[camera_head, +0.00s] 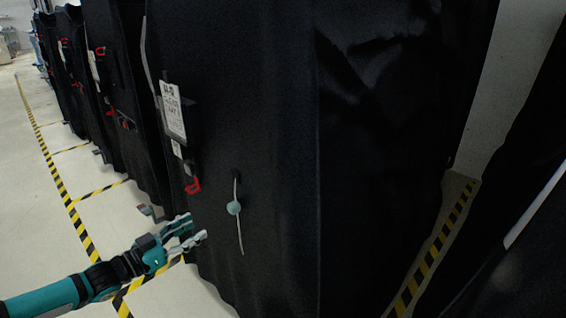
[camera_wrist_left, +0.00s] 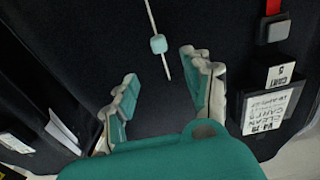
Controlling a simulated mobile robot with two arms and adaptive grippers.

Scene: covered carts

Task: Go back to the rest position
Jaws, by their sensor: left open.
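My left gripper (camera_head: 190,232) is open and empty in front of the black cover of the nearest cart (camera_head: 275,130). In the left wrist view its two fingers (camera_wrist_left: 163,88) are spread apart, with the dark cover behind them. A light string with a small pale teal bead (camera_head: 234,208) hangs on the cover, to the right of my fingertips. In the left wrist view the bead (camera_wrist_left: 158,44) is beyond the fingertips and not between the fingers. My right gripper is not in view.
A labelled pouch (camera_head: 174,112) and a red clip (camera_head: 193,186) are on the cart's cover. More covered carts (camera_head: 108,80) stand in a row at the back left. Yellow-black tape (camera_head: 68,205) marks the pale floor, which is open at the left. Another dark cover (camera_head: 520,200) is at the right.

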